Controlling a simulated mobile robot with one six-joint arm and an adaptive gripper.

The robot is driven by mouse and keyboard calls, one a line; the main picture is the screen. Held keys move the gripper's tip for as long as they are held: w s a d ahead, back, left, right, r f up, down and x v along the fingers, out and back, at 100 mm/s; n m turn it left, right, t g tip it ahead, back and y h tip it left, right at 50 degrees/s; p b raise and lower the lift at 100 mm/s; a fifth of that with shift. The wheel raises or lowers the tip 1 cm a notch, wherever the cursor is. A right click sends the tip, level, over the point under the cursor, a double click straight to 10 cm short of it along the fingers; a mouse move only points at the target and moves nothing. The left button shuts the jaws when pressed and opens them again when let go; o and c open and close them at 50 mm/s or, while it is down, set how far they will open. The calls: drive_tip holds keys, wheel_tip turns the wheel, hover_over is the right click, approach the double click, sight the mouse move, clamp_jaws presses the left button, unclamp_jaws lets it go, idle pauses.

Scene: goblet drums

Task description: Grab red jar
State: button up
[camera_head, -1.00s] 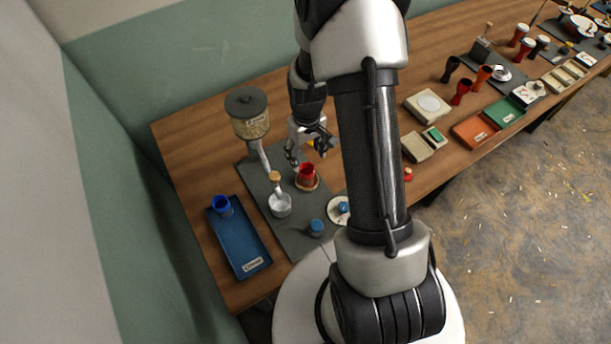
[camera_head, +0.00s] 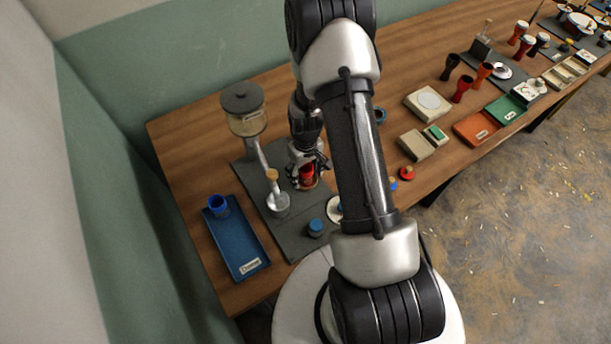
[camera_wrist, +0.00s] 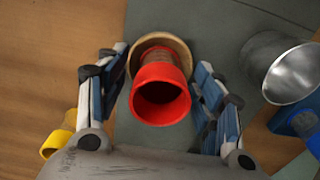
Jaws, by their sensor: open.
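The red jar (camera_wrist: 150,77) stands upright on a round wooden base (camera_wrist: 181,45) in the wrist view, its open mouth facing the camera. In the head view the red jar (camera_head: 307,176) is partly hidden behind my gripper (camera_head: 308,178). In the wrist view my gripper (camera_wrist: 160,88) is open, with one finger on each side of the jar.
A metal cup (camera_head: 278,204) stands left of the jar on the dark mat (camera_head: 295,241). A hopper (camera_head: 243,110) stands behind it. A blue tray (camera_head: 238,243) holding a blue cup (camera_head: 217,206) is at far left. A blue-topped piece (camera_head: 316,227) is in front.

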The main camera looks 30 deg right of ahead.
drive_tip(key=shift+c, duration=0.3)
drive_tip(key=c, duration=1.2)
drive_tip(key=shift+r, duration=0.1)
